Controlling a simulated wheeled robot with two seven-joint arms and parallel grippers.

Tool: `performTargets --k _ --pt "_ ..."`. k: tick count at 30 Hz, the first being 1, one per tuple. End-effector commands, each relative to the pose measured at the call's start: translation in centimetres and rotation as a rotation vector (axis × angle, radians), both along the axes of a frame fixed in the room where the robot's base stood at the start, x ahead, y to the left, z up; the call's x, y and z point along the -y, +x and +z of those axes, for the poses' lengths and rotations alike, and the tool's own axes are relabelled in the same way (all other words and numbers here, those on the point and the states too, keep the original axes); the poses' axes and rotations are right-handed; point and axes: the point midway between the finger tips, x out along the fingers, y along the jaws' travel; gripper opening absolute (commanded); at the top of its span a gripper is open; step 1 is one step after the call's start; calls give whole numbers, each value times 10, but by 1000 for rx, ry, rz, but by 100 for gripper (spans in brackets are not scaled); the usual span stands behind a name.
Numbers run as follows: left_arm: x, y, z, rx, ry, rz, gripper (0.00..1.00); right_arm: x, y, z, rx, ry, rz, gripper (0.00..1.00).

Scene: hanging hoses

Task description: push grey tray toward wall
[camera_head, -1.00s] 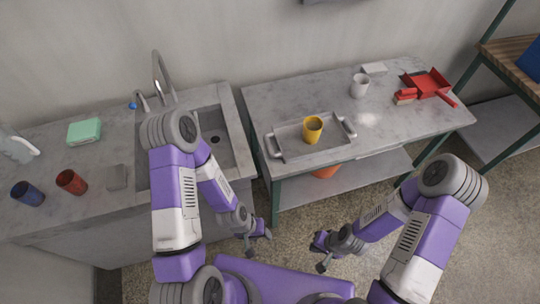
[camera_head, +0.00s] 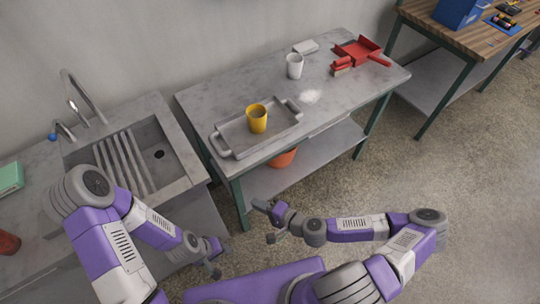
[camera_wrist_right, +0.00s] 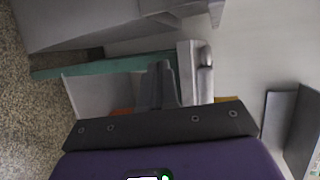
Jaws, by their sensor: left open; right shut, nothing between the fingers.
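The grey tray (camera_head: 237,138) lies near the front left of the grey table, with a handle at each end. A yellow cup (camera_head: 257,119) stands upright in it. My right gripper (camera_head: 268,221) is in front of and below the table's front edge, apart from the tray. Its fingers stand close together in the right wrist view (camera_wrist_right: 163,84), shut with nothing between them. My left gripper (camera_head: 214,259) is lower, in front of the sink unit and left of the right one, open and empty.
A white cup (camera_head: 295,66), a pale block (camera_head: 306,47), a red dustpan (camera_head: 358,52) and white powder (camera_head: 310,96) are on the table (camera_head: 215,100). An orange bucket (camera_head: 283,158) is on the lower shelf. A sink (camera_head: 165,150) stands left; the wall is behind.

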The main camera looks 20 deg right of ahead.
Motion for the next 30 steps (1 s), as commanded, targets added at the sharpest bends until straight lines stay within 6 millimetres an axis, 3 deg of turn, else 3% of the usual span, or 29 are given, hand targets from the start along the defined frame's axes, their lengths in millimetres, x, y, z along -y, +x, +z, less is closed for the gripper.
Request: performTargets --k 1,6,12,23,30 --pt "0 0 -14 0 0 0 46 18 14 1 60 37 -89 0" --pt "0 0 -30 0 0 0 46 76 40 26 231 76 -305 0" --pt "0 0 -37 1 0 0 46 110 48 40 316 76 -414 0" --pt "0 0 -72 0 0 0 46 103 71 37 324 75 -413 0" --pt "0 0 -73 1 0 0 46 88 117 41 320 76 -416 0"
